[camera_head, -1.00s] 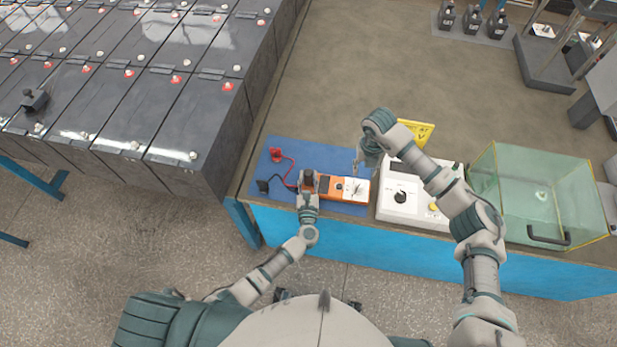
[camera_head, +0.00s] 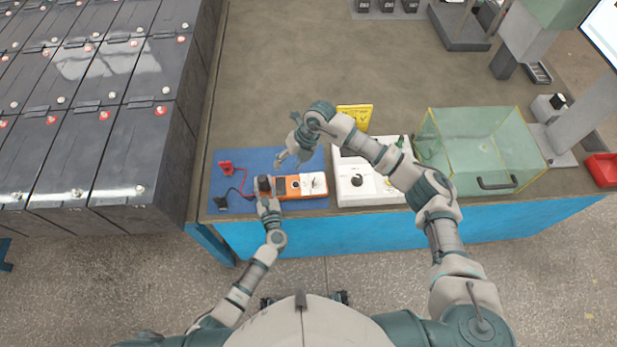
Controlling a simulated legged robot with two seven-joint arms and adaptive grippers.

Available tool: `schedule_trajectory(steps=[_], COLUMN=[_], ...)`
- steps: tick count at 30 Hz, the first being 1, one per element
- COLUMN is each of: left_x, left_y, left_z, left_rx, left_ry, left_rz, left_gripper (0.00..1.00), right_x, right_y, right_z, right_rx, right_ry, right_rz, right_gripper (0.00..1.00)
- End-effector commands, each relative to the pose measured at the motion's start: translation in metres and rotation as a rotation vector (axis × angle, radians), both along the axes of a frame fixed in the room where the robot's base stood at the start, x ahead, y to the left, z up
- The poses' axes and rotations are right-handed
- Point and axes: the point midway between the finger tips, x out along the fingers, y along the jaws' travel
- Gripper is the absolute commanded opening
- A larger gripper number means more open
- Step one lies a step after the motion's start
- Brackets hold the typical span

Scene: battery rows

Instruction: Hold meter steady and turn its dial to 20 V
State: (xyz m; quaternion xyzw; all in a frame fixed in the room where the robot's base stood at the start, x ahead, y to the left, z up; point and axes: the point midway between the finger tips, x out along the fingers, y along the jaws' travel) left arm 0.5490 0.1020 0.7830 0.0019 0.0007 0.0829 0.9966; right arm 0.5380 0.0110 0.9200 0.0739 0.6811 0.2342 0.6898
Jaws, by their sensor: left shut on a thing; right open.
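The orange and white meter (camera_head: 292,186) lies on the blue mat (camera_head: 228,165) near the bench's front edge. Red and black leads run from the meter's left end. My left gripper (camera_head: 265,186) is shut on the left part of the meter.
A white box with a black knob (camera_head: 351,192) stands right of the mat, partly under my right arm. A yellow sign (camera_head: 355,115) is behind it. A glass tank (camera_head: 480,150) stands farther right. Dark battery rows (camera_head: 85,140) are at left. The bench behind the mat is clear.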

Motion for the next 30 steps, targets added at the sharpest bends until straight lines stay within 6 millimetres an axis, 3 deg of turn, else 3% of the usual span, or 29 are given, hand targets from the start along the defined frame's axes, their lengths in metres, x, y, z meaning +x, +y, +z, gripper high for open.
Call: schedule_trajectory(steps=[3,6,8,12,16,20,23,26,30], left_x=[0.000,0.000,0.000,0.000,0.000,0.000,0.000,0.000,0.000], left_y=[0.000,0.000,0.000,0.000,0.000,0.000,0.000,0.000,0.000], left_z=[0.000,0.000,0.000,0.000,0.000,0.000,0.000,0.000,0.000], left_rx=[0.001,0.001,0.001,0.001,0.000,0.000,0.000,0.000,0.000], left_ry=[0.000,0.000,0.000,0.000,0.000,0.000,0.000,0.000,0.000], left_rz=[-0.001,-0.001,-0.001,-0.001,-0.001,-0.001,-0.001,-0.001,-0.001], left_gripper=[0.00,0.00,0.00,0.00,0.00,0.00,0.00,0.00,0.00], right_x=[-0.004,0.002,0.013,0.051,0.100,0.147,0.173,0.184,0.167], right_y=[0.058,0.090,0.098,0.085,0.042,-0.015,-0.057,-0.091,-0.118], right_z=[0.046,0.102,0.138,0.212,0.252,0.251,0.223,0.178,0.101], right_rx=[0.384,0.714,0.899,1.268,1.505,1.606,1.575,1.451,1.132], right_ry=[-0.008,-0.029,-0.046,-0.086,-0.106,-0.091,-0.044,0.038,0.210], right_rz=[0.020,-0.027,-0.089,-0.320,-0.635,-1.019,-1.332,-1.625,-1.944], right_gripper=[0.58,0.58,0.58,0.58,0.58,0.58,0.58,0.58,0.58])
